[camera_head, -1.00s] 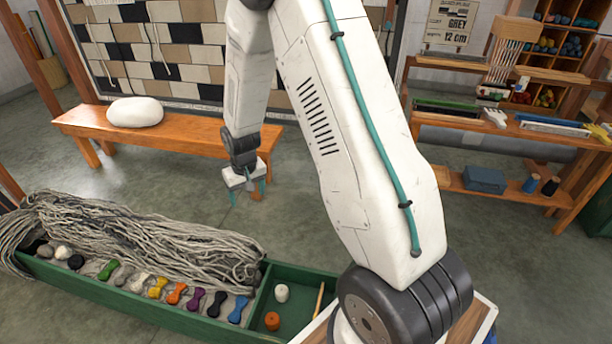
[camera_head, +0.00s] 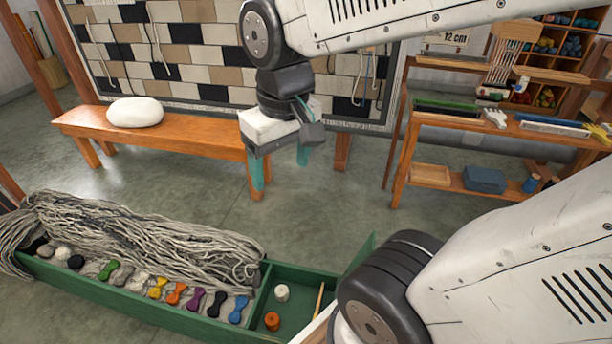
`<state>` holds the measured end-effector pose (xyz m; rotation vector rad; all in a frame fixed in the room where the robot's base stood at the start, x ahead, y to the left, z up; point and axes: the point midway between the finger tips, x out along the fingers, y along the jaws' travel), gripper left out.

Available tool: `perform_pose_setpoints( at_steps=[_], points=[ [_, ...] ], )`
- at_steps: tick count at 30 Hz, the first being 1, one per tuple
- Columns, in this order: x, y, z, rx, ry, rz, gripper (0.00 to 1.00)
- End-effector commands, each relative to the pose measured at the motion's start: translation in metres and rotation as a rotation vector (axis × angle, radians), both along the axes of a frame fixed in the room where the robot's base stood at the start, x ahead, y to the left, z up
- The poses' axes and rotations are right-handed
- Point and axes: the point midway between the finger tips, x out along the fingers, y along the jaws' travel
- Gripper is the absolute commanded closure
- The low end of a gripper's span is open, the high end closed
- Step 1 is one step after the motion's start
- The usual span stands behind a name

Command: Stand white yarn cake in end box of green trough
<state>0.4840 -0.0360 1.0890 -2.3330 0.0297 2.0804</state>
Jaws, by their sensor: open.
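The green trough (camera_head: 150,312) stands on the floor at the lower left, with an end box (camera_head: 293,305) at its right end. A small white yarn cake (camera_head: 282,293) is inside the end box, near its left wall. It looks upright, but it is small in the view. An orange yarn cake (camera_head: 272,321) is in the same box, nearer to me. My gripper (camera_head: 282,175) is open and empty, its two teal fingers pointing down. It hangs in the air above and behind the end box, apart from both cakes. My arm hides the end box's right part.
Grey yarn strands (camera_head: 140,240) fill the trough's back side, with a row of several coloured small skeins in front. A wooden stick (camera_head: 319,299) leans in the end box. A bench (camera_head: 180,135) with a white bundle (camera_head: 135,112) stands behind. A shelf (camera_head: 470,185) stands at right.

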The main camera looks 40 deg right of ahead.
Motion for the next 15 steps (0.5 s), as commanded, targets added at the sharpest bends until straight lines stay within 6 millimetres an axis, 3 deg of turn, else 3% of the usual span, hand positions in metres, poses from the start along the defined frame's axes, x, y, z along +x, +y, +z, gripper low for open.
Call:
perform_pose_setpoints(
  at_steps=[3, 6, 15],
  points=[
    [-0.033, 0.003, 0.008, -0.002, -0.007, 0.012, 0.27],
    [-0.051, 0.004, 0.010, -0.002, -0.005, 0.018, 0.27],
    [-0.065, 0.005, 0.010, -0.003, 0.001, 0.023, 0.27]
  ],
)
